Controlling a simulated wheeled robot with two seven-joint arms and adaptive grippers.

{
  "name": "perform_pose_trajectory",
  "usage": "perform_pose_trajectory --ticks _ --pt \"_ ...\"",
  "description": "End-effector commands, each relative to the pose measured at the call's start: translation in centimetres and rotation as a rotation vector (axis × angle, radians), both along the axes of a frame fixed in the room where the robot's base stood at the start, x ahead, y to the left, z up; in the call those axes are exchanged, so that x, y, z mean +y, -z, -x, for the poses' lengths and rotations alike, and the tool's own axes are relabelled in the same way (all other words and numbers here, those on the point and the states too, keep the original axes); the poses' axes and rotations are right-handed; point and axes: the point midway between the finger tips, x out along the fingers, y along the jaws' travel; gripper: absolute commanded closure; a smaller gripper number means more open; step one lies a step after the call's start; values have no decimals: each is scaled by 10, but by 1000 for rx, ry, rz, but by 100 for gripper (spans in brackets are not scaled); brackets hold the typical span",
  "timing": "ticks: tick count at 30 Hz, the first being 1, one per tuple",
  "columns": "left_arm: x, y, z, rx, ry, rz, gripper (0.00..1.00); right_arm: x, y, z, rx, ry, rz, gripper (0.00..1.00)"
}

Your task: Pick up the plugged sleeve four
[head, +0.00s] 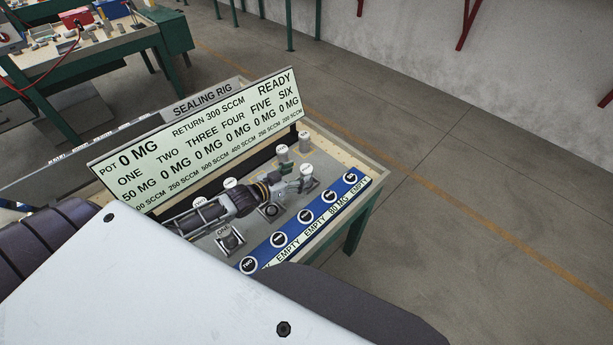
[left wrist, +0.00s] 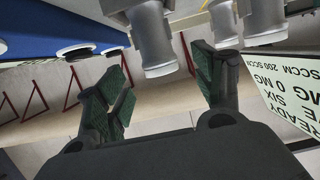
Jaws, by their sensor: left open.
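Several pale grey cylindrical sleeves stand on the rig bench. One sleeve (head: 307,170) is right by the fingertips of my left gripper (head: 297,182) in the head view; its label is too small to read, so I cannot tell whether it is sleeve four. In the left wrist view, my left gripper (left wrist: 162,92) is open, its green-padded fingers apart. A sleeve (left wrist: 152,40) shows beyond the gap between them, with no visible grip on it. Two more sleeves show in the head view behind it, a nearer one (head: 283,153) and a farther one (head: 305,140). My right gripper is not in view.
The sealing rig display board (head: 200,140) stands along the bench's back, behind the sleeves. A blue strip (head: 262,258) with several round labelled spots runs along the front edge. A sleeve marked ONE (head: 228,240) sits in a holder. Floor beyond the bench is open.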

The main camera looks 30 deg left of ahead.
Motion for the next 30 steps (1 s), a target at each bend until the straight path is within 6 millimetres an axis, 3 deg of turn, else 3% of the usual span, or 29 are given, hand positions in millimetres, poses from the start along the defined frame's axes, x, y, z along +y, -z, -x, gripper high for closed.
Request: perform_pose_trajectory --ticks 8,30 --pt "-1 1 -4 -1 0 0 32 0 -1 0 0 0 0 60" --pt "-15 12 -43 -1 0 0 32 -1 -5 0 1 0 1 60"
